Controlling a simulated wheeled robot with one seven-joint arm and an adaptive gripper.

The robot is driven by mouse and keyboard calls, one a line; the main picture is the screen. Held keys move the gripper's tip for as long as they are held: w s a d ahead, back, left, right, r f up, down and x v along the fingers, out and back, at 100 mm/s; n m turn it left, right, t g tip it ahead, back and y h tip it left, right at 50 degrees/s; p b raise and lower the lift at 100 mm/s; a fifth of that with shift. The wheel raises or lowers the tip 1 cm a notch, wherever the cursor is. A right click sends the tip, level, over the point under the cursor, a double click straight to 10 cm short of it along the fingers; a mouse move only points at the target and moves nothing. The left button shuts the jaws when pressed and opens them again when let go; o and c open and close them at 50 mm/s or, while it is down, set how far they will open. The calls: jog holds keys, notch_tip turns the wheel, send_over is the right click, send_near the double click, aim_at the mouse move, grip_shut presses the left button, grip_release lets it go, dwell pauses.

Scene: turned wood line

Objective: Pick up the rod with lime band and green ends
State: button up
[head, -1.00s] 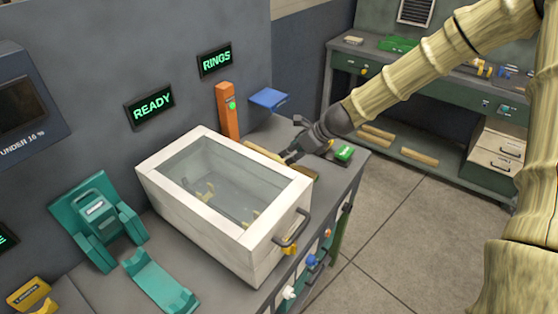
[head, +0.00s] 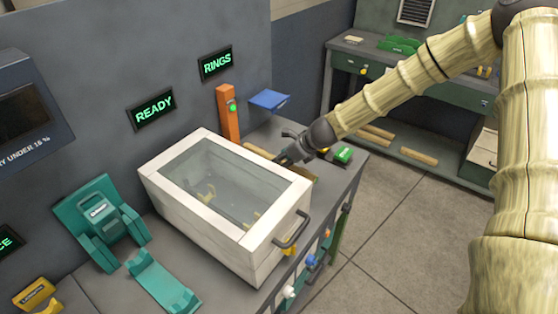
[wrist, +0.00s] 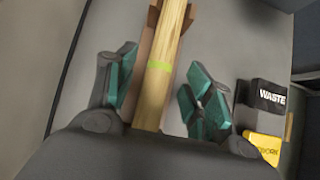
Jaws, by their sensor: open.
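A pale wooden rod with a lime band (wrist: 159,65) lies lengthwise in a brown holder (wrist: 151,22) in the wrist view. Its far end runs out of the frame and its near end is hidden by my gripper's body, so no green ends show. My gripper (wrist: 160,92) is open, with one teal-padded finger on each side of the rod and gaps between the pads and the wood. In the head view my gripper (head: 284,156) is low over the bench behind the glass-topped box, and a wooden piece (head: 258,151) shows beside it.
The white box with a glass lid (head: 220,180) stands just in front of my gripper. An orange post (head: 228,112) and a blue tray (head: 269,99) are behind. A block marked WASTE (wrist: 270,97) and a yellow block (wrist: 262,147) sit to the right in the wrist view.

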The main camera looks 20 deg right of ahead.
jog(key=shift+w+a+f, duration=0.25)
jog(key=shift+w+f, duration=0.05)
jog(key=shift+f, duration=0.2)
jog(key=shift+c, duration=0.2)
grip_shut()
jog(key=shift+r, duration=0.1)
